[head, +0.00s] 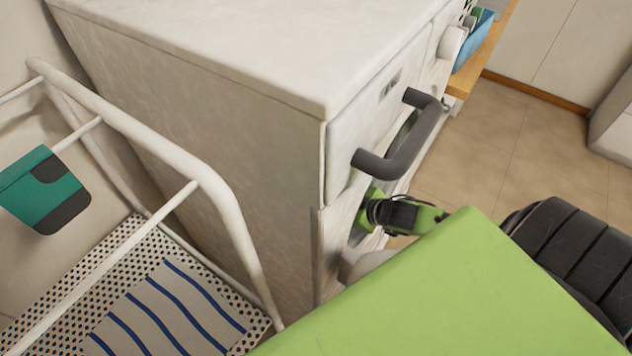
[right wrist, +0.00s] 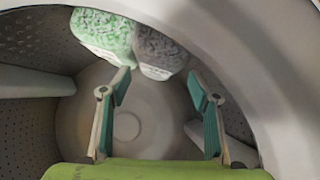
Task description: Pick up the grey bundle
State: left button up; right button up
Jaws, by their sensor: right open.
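In the right wrist view, the grey bundle (right wrist: 160,48) is a speckled lump at the far, upper side of a round white drum. A mint-green speckled bundle (right wrist: 103,32) lies against its left side. My right gripper (right wrist: 158,78) is inside the drum, its two teal-padded fingers spread wide and nothing between them. The fingertips point toward the grey bundle, just short of or at its lower edge; contact cannot be told. In the head view the bundles and right gripper are hidden at the front of the white machine (head: 215,45). My left gripper is not in view.
The drum's pale rim (right wrist: 285,75) curves close on the right, and a drum paddle (right wrist: 35,82) juts in at left. In the head view, a dark grey handle (head: 425,125) sticks out of the machine's front. A white-railed rack (head: 150,120) stands at left. Tiled floor (head: 545,150) is clear.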

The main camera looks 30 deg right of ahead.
jog(key=x, duration=0.3)
jog(key=shift+w+f, duration=0.1)
jog(key=shift+w, duration=0.15)
jog(key=shift+w+a+f, duration=0.15)
jog(key=shift+w+f, duration=0.25)
jog(key=shift+s, duration=0.1)
jog(key=c, duration=0.9)
